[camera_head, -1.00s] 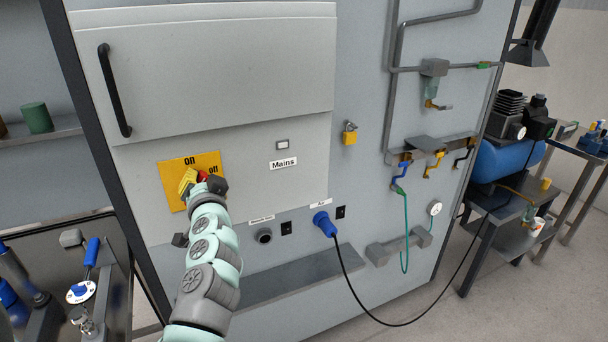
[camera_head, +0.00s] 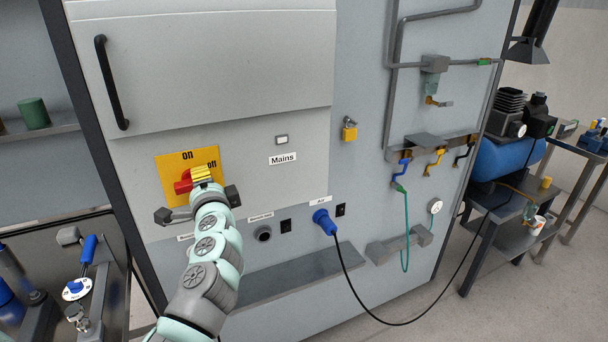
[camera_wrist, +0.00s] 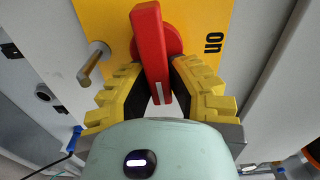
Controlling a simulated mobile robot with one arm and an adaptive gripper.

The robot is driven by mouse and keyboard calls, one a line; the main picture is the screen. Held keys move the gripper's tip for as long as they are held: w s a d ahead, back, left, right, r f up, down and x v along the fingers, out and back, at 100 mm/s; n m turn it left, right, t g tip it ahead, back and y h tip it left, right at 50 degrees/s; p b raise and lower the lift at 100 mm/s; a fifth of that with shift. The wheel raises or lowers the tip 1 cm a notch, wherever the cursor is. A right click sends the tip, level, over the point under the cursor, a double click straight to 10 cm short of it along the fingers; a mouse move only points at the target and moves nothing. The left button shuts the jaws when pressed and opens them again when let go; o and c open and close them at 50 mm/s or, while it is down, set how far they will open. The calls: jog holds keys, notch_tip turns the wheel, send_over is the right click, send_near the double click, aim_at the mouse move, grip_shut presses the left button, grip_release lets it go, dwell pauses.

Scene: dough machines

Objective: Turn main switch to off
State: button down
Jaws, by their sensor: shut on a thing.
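A white mark shows on the handle's lower end. The exact angle of the handle against "off" is hard to tell.
A grey lever (camera_head: 172,216) sticks out just below the plate. A door with a black handle (camera_head: 112,82) is above. A blue plug (camera_head: 323,222) with a black cable and a yellow padlock (camera_head: 349,132) are to the right.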

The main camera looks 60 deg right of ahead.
jog(key=shift+f+m, duration=0.25)
jog(key=shift+m, duration=0.35)
jog(key=c, duration=0.9)
grip_release()
jog(key=shift+r, duration=0.1)
jog(key=v, duration=1.2)
